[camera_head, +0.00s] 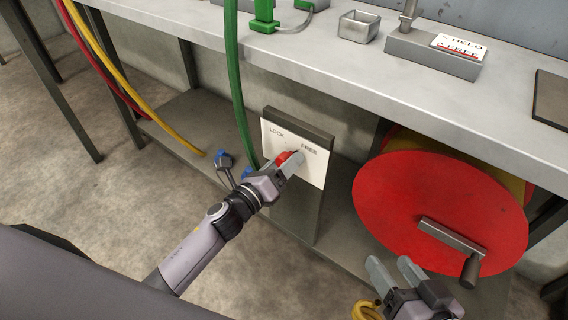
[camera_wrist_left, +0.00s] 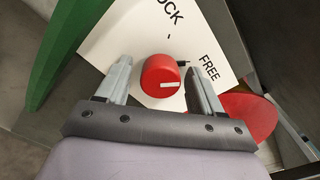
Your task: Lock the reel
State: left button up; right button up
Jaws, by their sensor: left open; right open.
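A white panel (camera_head: 311,169) marked LOCK on the left and FREE on the right stands under the bench. Its red knob (camera_wrist_left: 162,77) has a white mark pointing toward the FREE side. My left gripper (camera_head: 291,161) is open at the panel; in the left wrist view its fingers (camera_wrist_left: 160,82) stand on either side of the knob. Whether they touch it I cannot tell. The red reel (camera_head: 430,200), with a grey crank arm and dark handle, hangs to the right of the panel. My right gripper (camera_head: 394,270) is open and empty, in front of the reel.
A grey bench top (camera_head: 340,85) runs above the panel. On it are a small metal bin (camera_head: 358,27) and a block with a HELD/FREE label (camera_head: 459,46). A green hose (camera_head: 234,90) hangs just left of the panel; yellow and red hoses hang further left.

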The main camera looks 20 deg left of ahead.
pick_arm(q)
jog(key=shift+w, duration=0.2)
jog(key=c, duration=1.1)
